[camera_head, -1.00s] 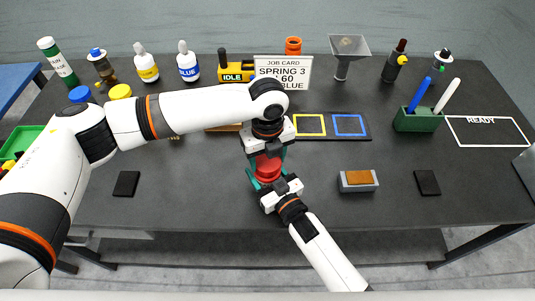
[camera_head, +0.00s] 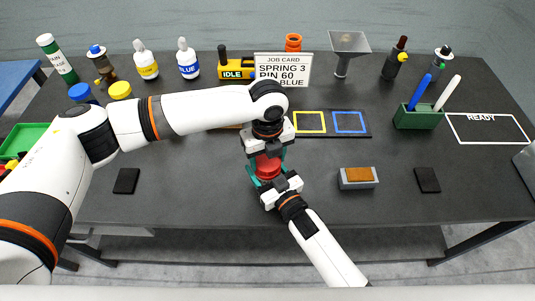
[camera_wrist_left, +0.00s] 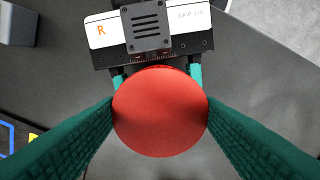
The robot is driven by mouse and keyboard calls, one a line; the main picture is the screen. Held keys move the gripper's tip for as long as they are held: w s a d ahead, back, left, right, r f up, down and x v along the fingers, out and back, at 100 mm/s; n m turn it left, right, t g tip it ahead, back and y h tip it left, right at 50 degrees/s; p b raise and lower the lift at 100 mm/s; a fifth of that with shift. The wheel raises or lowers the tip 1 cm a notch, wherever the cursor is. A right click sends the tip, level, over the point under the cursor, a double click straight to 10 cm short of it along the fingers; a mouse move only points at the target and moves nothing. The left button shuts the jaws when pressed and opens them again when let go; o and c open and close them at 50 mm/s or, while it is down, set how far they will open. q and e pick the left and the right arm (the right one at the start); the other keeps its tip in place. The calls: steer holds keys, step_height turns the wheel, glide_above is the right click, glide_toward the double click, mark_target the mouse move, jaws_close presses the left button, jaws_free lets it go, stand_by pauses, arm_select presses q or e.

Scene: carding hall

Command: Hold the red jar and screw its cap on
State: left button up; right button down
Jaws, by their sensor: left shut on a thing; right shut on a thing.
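The red jar (camera_head: 267,172) stands at the front middle of the table, between my two grippers. My right gripper (camera_head: 263,180) is shut on it from the front, low on its side. My left gripper (camera_head: 268,156) comes down from above and is shut on the red cap (camera_wrist_left: 160,112). In the left wrist view the cap is a round red disc between the teal fingers, and it hides most of the jar. My right gripper also shows there behind the cap (camera_wrist_left: 157,75). I cannot tell whether the cap is seated or how far it is turned.
An orange-topped grey block (camera_head: 358,178) and a dark pad (camera_head: 427,180) lie right of the jar. Another dark pad (camera_head: 126,181) lies left. The job card (camera_head: 283,70), bottles and a green pen holder (camera_head: 418,117) stand farther back. The table's front edge is close.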

arm_select(q)
steer(key=m, duration=0.8)
steer(key=shift+a+m, duration=0.1)
steer(key=shift+m, duration=0.2)
steer(key=m, duration=0.7)
steer(key=shift+m, duration=0.3)
steer(key=shift+w, duration=0.1)
steer(key=o, duration=0.9)
steer(key=shift+o, duration=0.2)
steer(key=shift+s, duration=0.25)
